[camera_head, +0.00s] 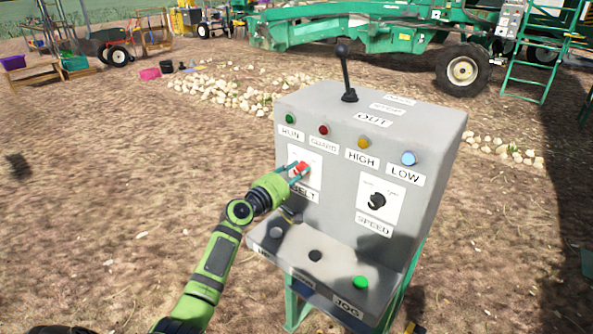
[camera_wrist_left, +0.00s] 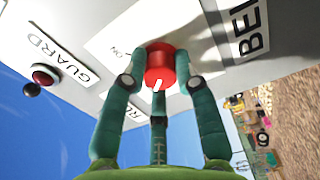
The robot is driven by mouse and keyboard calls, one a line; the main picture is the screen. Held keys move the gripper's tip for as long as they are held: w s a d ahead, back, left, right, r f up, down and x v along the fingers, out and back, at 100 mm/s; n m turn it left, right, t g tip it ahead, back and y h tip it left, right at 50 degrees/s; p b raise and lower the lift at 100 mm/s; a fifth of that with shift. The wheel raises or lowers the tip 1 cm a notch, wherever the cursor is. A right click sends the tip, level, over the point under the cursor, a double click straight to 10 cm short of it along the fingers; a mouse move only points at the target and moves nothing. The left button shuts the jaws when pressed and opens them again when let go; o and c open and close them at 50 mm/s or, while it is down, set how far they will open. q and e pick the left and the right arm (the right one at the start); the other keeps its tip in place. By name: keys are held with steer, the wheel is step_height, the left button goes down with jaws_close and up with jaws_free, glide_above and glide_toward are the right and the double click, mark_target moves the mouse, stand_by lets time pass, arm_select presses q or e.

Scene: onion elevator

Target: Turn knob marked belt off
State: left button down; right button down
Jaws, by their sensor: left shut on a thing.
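The red belt knob (camera_head: 301,168) sits on a white plate on the left half of the grey control panel (camera_head: 335,215), above a partly hidden BELT label (camera_head: 305,195). My left gripper (camera_head: 296,171) is shut on the knob. In the left wrist view the red knob (camera_wrist_left: 160,66) is between the green fingers of my left gripper (camera_wrist_left: 160,84), with a white pointer line on its near side. An "ON" mark (camera_wrist_left: 120,53) shows on the plate beside it. The rest of the plate's marking is hidden by the fingers. My right gripper is not in view.
A black SPEED knob (camera_head: 376,201) is to the right. Green, red, yellow and blue lamps line the panel above. A lever (camera_head: 345,70) stands on top. Several buttons, including a green JOG button (camera_head: 360,282), are on the lower shelf. Open dirt lies left.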

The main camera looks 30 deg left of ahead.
arm_select(q)
steer(key=shift+n, duration=0.6)
steer(key=c, duration=0.9)
jaws_free()
steer(key=shift+c, duration=0.2)
steer(key=s+a, duration=0.1)
steer(key=s, duration=1.1)
